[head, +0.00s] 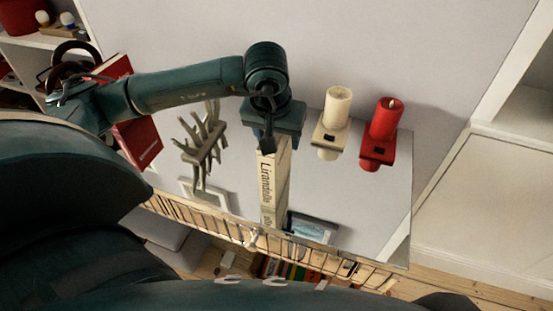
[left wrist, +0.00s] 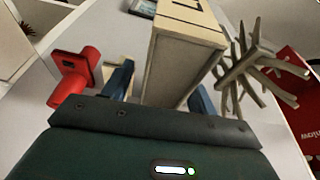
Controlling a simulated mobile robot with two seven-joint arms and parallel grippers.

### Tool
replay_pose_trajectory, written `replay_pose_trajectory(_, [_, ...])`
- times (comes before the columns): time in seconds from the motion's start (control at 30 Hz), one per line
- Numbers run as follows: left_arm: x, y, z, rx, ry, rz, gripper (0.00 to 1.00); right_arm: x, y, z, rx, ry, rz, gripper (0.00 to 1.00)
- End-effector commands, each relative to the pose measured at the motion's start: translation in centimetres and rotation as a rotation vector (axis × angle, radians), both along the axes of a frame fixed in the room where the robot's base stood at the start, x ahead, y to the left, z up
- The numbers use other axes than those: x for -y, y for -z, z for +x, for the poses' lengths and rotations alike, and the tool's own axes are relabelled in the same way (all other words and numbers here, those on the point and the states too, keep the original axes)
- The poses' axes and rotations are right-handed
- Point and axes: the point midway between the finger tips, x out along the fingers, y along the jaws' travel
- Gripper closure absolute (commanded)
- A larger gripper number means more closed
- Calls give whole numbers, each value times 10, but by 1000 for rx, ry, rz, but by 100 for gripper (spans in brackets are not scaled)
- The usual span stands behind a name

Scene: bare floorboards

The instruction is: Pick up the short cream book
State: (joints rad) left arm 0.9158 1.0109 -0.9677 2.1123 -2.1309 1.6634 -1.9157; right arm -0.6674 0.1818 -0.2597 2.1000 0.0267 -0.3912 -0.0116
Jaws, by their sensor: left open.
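The cream book (head: 267,178) stands upright on the shiny tabletop, its lettered spine toward me. Its reflection seems to run on below it. My left gripper (head: 270,137) is at the book's top end, with a finger over part of it in the head view. In the left wrist view the book (left wrist: 178,62) stands between the two spread blue fingers of the left gripper (left wrist: 162,80). The gripper is open, and I cannot tell whether either finger touches the book. My right gripper is not in view.
A branching ornament (head: 203,142) stands left of the book, and a red book (head: 141,140) farther left. A cream candle (head: 337,105) and a red candle (head: 384,120) stand to the right in holders. A wire rail (head: 240,233) edges the table front.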

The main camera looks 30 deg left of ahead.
Motion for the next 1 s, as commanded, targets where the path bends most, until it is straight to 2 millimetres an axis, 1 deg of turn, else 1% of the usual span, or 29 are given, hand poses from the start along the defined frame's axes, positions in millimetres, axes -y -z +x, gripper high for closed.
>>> replay_pose_trajectory(0.07, [0,0,0,0,0,0,43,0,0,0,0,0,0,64])
replay_pose_trajectory(0.73, [0,0,0,0,0,0,98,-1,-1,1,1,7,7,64])
replay_pose_trajectory(0.77, [0,0,0,-1,0,0,100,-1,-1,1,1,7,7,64])
replay_pose_trajectory(1.0, [0,0,0,-1,0,0,100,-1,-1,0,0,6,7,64])
